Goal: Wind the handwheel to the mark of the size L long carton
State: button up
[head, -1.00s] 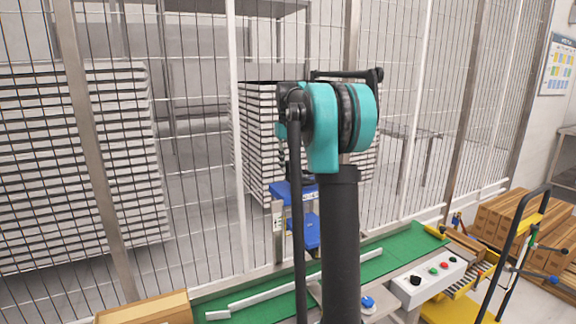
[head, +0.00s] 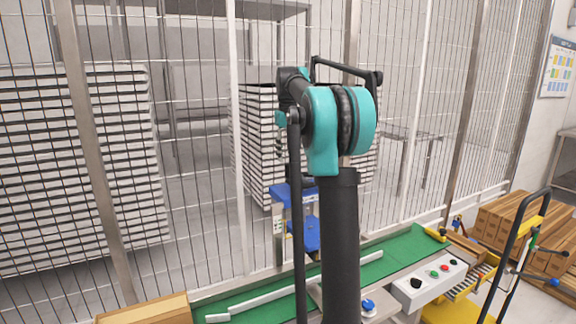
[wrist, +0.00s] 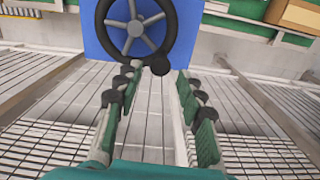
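The handwheel (wrist: 136,28) is black with grey spokes and sits on a blue plate (wrist: 93,38) at the top of the wrist view. Its round black crank knob (wrist: 160,65) stands out at the lower right of the rim. My gripper (wrist: 157,74) is open, with its fingers spread below the wheel and the knob showing between their tips. I cannot tell whether a finger touches the knob. In the head view my arm hides the gripper and the handwheel. No size mark can be read in either view.
A green conveyor (head: 408,247) with white guide rails runs behind my arm. A control box (head: 429,282) with buttons stands at its right side. A brown carton (head: 148,309) is at the lower left, and stacked cartons (head: 505,222) are at the right. A wire fence closes off the back.

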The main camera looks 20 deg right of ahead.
notch_tip(320, 180, up, 7)
dwell(0.3)
